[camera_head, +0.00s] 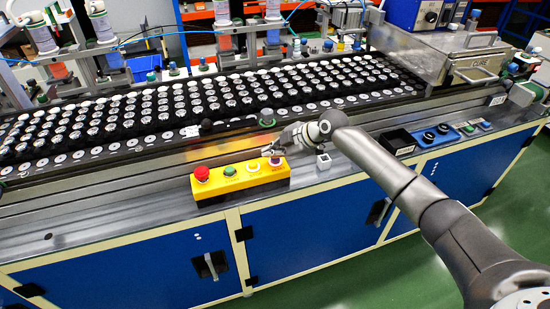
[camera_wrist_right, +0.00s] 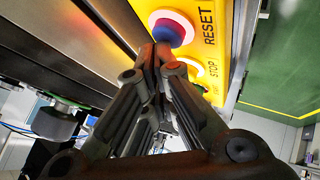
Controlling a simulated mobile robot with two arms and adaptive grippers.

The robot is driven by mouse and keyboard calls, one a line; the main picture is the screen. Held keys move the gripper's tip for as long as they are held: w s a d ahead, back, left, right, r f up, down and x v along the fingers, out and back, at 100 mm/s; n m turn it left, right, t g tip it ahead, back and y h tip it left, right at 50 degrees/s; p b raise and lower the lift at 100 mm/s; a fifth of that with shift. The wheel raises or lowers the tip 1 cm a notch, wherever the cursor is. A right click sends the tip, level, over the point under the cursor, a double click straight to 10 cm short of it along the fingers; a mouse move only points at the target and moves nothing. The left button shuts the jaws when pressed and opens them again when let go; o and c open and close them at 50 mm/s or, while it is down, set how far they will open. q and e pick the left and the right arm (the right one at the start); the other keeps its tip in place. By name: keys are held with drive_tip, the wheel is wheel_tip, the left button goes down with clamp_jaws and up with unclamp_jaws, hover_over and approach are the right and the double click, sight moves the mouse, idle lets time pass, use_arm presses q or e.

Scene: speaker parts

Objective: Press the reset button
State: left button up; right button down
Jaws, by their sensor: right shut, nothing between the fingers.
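The yellow control box (camera_head: 240,188) sits on the front ledge of the workbench. It carries a red mushroom button (camera_head: 201,173), a green button (camera_head: 230,171), a pale button (camera_head: 253,167) and the reset button (camera_head: 276,161) at its right end. My left gripper is out of view.
Behind the box runs a conveyor rail, then a long tray of round speaker parts (camera_head: 130,115). A black box (camera_head: 398,142) and a blue panel with knobs (camera_head: 436,134) are further right.

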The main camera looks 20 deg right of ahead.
sight(274, 160)
idle(0.3)
drive_tip(key=shift+r+p, duration=0.4)
drive_tip(key=shift+r, duration=0.2)
wheel_tip(274, 160, up, 6)
drive_tip(key=p, duration=0.4)
idle(0.7)
